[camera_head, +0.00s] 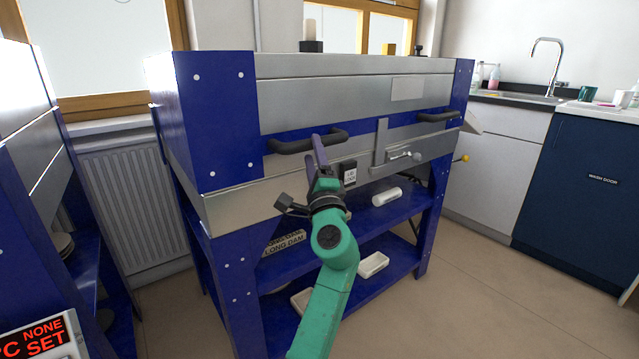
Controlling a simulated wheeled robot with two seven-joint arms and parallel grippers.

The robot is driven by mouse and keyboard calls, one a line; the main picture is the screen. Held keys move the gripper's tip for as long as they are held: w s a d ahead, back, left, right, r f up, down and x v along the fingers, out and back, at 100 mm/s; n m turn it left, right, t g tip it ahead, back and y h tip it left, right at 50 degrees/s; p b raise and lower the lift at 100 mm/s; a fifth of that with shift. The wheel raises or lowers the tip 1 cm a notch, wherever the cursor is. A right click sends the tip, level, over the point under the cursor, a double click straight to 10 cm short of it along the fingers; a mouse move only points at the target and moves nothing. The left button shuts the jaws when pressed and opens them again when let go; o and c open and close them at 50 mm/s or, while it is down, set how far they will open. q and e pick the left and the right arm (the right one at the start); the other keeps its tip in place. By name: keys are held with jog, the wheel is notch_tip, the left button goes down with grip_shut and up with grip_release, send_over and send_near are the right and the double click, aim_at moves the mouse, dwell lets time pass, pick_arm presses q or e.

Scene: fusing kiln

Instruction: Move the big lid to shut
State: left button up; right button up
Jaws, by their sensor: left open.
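The big lid (330,93) is the wide upper part of the kiln, with bare metal panels and blue riveted corners. It sits low over the metal kiln base (250,203), and I see no clear gap between them from here. Two dark bar handles are on the lid's front, a left one (290,146) and a right one (440,116). My right gripper is not in view.
A latch plate with a lever (400,156) is on the kiln's front. Blue shelves below hold a white roll (386,197) and a pale tray (373,264). Another blue kiln (30,150) stands at left. A dark blue cabinet (580,190) stands at right, with clear floor before it.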

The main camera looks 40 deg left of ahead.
pick_arm(q)
jog(key=b+v, duration=0.1)
jog(key=v, duration=1.1)
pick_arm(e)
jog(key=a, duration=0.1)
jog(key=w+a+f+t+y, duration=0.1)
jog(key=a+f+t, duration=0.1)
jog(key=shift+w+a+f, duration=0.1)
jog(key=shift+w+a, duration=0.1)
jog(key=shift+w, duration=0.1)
pick_arm(q)
jog(key=shift+s+d+f, duration=0.1)
jog(key=shift+f, duration=0.1)
